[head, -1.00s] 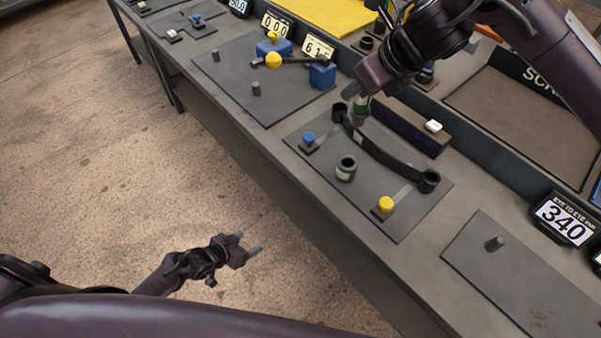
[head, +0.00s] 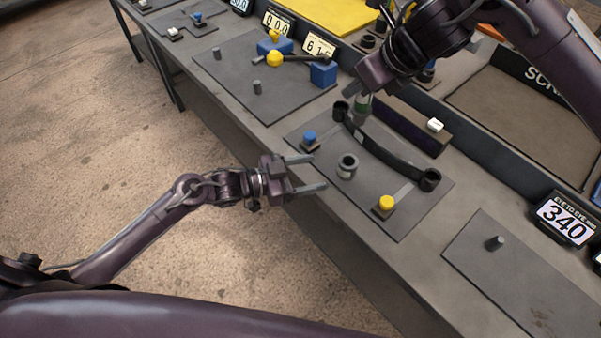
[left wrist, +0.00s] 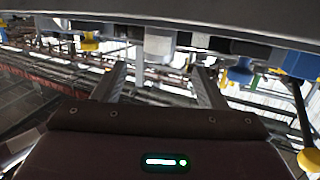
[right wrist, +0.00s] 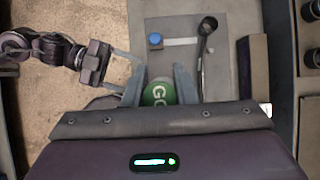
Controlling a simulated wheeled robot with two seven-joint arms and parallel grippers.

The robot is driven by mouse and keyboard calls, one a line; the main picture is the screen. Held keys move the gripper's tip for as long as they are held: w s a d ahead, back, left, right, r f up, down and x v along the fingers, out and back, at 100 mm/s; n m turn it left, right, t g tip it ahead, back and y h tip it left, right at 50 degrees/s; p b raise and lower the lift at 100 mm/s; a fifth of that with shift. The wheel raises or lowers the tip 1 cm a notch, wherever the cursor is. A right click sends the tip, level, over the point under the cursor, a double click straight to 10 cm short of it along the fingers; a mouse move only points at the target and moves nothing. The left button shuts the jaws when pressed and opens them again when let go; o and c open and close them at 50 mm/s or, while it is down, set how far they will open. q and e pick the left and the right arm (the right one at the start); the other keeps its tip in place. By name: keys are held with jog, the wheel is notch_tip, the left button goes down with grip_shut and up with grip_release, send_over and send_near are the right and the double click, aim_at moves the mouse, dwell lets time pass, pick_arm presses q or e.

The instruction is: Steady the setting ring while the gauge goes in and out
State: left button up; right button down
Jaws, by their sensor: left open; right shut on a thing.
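The setting ring (head: 347,166) is a short dark grey hollow cylinder standing upright on the grey board. My left gripper (head: 319,173) is open and empty, its two fingers pointing at the ring from the bench's front side, tips just short of it. My right gripper (head: 360,97) is shut on the green gauge (head: 361,107). The gauge's round green end, lettered GO, shows between the fingers in the right wrist view (right wrist: 158,92). The gauge is away from the ring, towards the back of the board. The ring is hidden in the right wrist view.
On the same board (head: 400,222) are a blue knob (head: 309,137), a yellow knob (head: 386,203) and a long black link (head: 385,153) behind the ring. A dark block with a white piece (head: 435,125) stands behind. The bench front edge lies under my left gripper.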

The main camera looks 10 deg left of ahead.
aim_at(339, 167)
pick_arm(q)
jog(key=x, duration=1)
jog(key=shift+d, duration=0.15)
jog(key=shift+c, duration=0.4)
jog(key=c, duration=1.3)
pick_arm(e)
notch_tip(339, 167, down, 12)
jog(key=n+g+y, duration=0.1)
jog(key=n+g, duration=0.2)
jog(key=n, duration=0.3)
jog(key=shift+s+a+f, duration=0.15)
jog(key=shift+s+f, duration=0.1)
